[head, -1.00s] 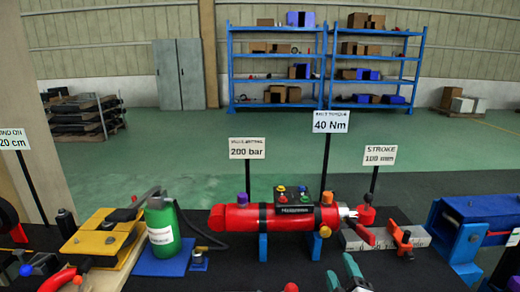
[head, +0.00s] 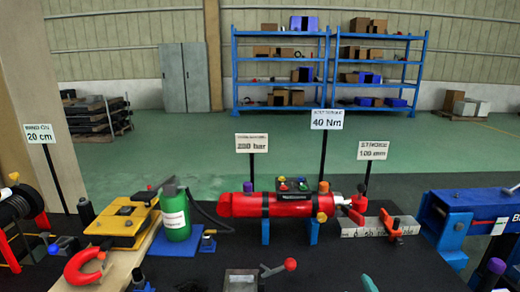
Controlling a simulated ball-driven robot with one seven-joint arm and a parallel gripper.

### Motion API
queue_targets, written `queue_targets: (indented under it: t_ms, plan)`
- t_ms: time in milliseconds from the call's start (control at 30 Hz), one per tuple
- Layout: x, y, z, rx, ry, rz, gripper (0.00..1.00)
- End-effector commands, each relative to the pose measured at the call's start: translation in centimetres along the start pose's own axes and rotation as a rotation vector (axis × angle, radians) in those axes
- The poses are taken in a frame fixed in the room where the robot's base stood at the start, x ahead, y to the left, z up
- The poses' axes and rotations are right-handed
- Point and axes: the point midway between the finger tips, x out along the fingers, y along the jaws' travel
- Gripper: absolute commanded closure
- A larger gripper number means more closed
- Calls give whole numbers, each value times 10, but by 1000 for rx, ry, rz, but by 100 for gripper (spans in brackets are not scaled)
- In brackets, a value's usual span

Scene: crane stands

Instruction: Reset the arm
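Only a small teal tip (head: 369,284) shows at the bottom edge of the head view, right of centre. It appears to be a fingertip of my gripper. The rest of my gripper and arm is below the picture, so its opening and anything in it are hidden. The tip is in front of the red cylinder (head: 285,204) and appears clear of the things on the dark bench (head: 330,262).
A green bottle (head: 175,215), a yellow device (head: 122,225) and a red horseshoe shape (head: 85,266) stand left. A grey box with a red-knobbed lever (head: 242,280) is at front centre. A blue device (head: 448,222) stands right. Signs (head: 326,119) rise behind.

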Motion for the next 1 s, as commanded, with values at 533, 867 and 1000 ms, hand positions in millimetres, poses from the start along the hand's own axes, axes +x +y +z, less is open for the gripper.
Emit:
queue_targets:
  t_ms: [533,867,1000]
  plan:
    - [-131,-57,139,437,-593,-292,42]
    - [-301,-105,175,718,-1094,-609,42]
    - [-336,-110,173,750,-1189,-676,42]
